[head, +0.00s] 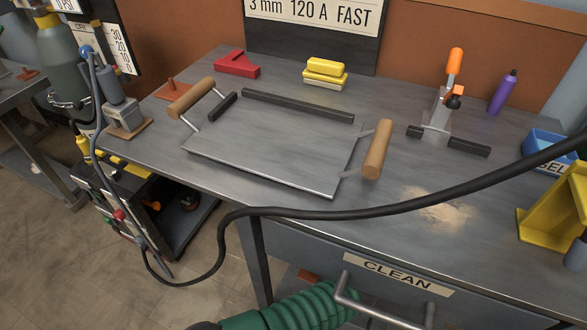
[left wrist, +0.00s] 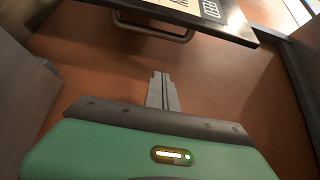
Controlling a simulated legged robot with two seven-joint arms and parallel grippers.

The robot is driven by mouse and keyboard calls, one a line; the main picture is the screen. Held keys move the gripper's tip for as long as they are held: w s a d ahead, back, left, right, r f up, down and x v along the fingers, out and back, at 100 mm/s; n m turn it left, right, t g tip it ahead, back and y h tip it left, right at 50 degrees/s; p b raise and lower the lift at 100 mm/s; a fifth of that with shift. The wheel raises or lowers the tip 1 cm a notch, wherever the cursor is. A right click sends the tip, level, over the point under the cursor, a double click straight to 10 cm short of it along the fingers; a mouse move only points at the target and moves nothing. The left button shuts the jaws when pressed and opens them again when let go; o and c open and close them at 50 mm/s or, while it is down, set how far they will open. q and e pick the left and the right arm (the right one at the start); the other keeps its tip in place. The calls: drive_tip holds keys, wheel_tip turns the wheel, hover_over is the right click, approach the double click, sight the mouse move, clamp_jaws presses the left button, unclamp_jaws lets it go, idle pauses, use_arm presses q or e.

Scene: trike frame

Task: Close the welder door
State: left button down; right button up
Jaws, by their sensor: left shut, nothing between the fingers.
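In the left wrist view, a panel (left wrist: 215,22) with a dark edge and partly cut-off lettering crosses the top. A metal bar handle (left wrist: 150,31) shows at its lower left. I cannot tell for sure whether this is the welder door. My left gripper (left wrist: 163,76) is shut and empty, its fingertips over an orange-brown surface, apart from the panel and handle in the picture. In the head view, a black cabinet (head: 150,190), perhaps the welder, stands low at the left with an open side. Neither gripper's fingers show in the head view.
A grey workbench (head: 440,190) holds a metal plate (head: 265,160) with wooden handles (head: 376,150). A black hose (head: 400,207) crosses its front. A drawer handle (head: 375,305) and a green ribbed part (head: 305,308) are low in front. Open floor (head: 60,275) lies at lower left.

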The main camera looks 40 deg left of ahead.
use_arm(q)
drive_tip(key=a+b, duration=0.7)
drive_tip(key=a, duration=0.2)
drive_tip(key=shift+s+a, duration=0.2)
drive_tip(key=shift+a, duration=0.15)
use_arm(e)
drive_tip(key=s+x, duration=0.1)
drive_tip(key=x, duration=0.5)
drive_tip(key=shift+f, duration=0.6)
use_arm(q)
drive_tip(key=shift+r, duration=0.1)
